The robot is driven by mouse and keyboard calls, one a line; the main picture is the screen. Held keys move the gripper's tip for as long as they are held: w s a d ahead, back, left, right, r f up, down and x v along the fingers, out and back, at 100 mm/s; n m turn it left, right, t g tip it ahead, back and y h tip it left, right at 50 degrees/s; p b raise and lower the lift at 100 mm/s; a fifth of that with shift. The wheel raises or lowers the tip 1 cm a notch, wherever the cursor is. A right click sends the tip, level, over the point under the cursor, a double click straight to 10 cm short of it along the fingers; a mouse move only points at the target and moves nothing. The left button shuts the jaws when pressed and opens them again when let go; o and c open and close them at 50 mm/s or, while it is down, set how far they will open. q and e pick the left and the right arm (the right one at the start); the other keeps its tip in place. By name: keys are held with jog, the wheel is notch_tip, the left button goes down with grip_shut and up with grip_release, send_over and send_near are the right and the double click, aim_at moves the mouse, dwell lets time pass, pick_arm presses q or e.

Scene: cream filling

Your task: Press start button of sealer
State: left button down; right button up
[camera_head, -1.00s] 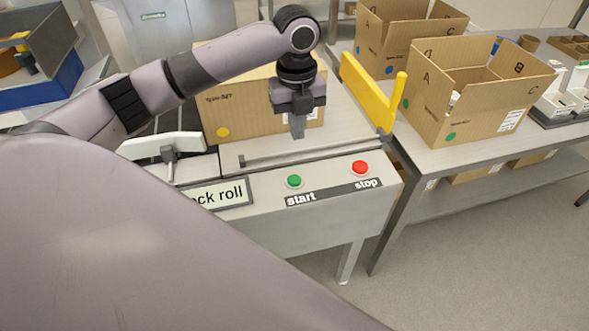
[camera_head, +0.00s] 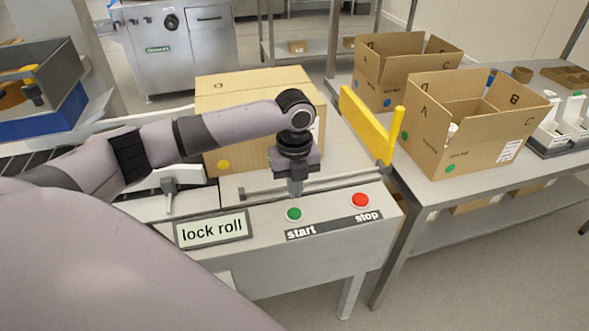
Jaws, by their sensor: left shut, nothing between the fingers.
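The sealer's front panel (camera_head: 262,258) faces me. The green start button (camera_head: 294,214) sits on it above the word "start". The red stop button (camera_head: 361,200) is to its right above "stop". My left gripper (camera_head: 295,194) points down with its fingers shut and empty. Its tips appear just above and behind the green button in the picture; a small gap seems to show between them. A closed cardboard box (camera_head: 225,112) with a yellow dot lies on the sealer behind my left gripper. My right gripper is not in view.
A "lock roll" sign (camera_head: 211,229) is left of the buttons. A yellow guard (camera_head: 367,126) stands at the sealer's right edge. Open cardboard boxes (camera_head: 437,143) stand on the table to the right. A blue bin (camera_head: 58,118) is at the left.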

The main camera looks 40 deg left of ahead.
aim_at(294, 212)
pick_arm(q)
notch_tip(294, 212, down, 5)
jog(key=shift+f, duration=0.15)
dwell(0.3)
